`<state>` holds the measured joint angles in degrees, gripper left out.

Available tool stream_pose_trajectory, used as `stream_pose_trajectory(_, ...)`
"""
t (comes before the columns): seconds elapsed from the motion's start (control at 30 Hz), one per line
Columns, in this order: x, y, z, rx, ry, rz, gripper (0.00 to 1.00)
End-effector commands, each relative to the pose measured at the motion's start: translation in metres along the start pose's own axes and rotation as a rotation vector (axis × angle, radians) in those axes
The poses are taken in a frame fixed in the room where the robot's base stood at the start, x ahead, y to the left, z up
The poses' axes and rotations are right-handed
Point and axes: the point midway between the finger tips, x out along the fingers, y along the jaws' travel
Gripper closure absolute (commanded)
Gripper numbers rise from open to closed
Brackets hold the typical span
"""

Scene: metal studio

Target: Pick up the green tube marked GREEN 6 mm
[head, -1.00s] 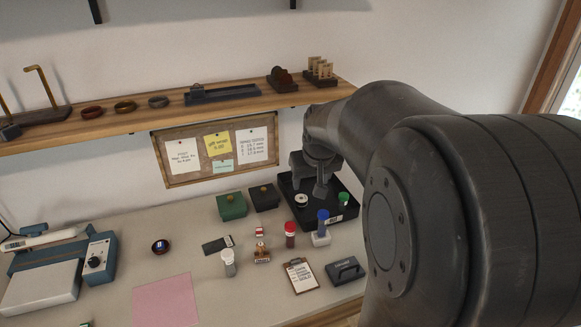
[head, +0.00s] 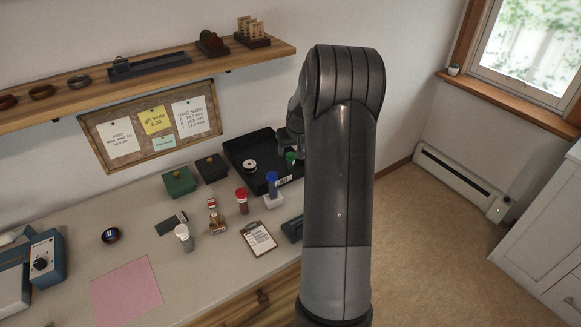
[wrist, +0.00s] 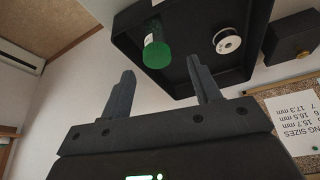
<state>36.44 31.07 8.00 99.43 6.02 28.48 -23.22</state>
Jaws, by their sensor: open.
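The green-capped tube (head: 290,158) stands in the black tray (head: 240,150) at the back right of the bench, partly hidden behind my arm in the head view. In the wrist view the green tube (wrist: 157,54) shows its round green end inside the tray (wrist: 186,84), beyond my fingertips and roughly between their lines. Its marking cannot be read. My gripper (wrist: 164,82) is open and empty, with a finger on each side and a gap from the tube. In the head view my arm hides most of the gripper.
A white spool (head: 249,166) lies in the same tray. A blue-capped tube (head: 272,183) in a white holder and a red-capped tube (head: 241,200) stand in front. Green (head: 179,182) and black boxes (head: 211,168) stand left of the tray. A shelf (head: 150,75) runs above.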

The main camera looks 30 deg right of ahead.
Motion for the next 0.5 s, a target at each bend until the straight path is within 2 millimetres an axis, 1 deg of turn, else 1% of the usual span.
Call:
stream_pose_trajectory(0.03,0.008,0.0,0.0,0.0,-0.001,0.0,0.43)
stream_pose_trajectory(0.1,0.016,0.0,0.001,0.0,-0.002,-0.001,0.43)
stream_pose_trajectory(0.27,0.025,0.0,0.001,0.0,-0.001,0.0,0.43)
stream_pose_trajectory(0.5,0.059,0.002,0.007,-0.001,-0.002,-0.001,0.43)
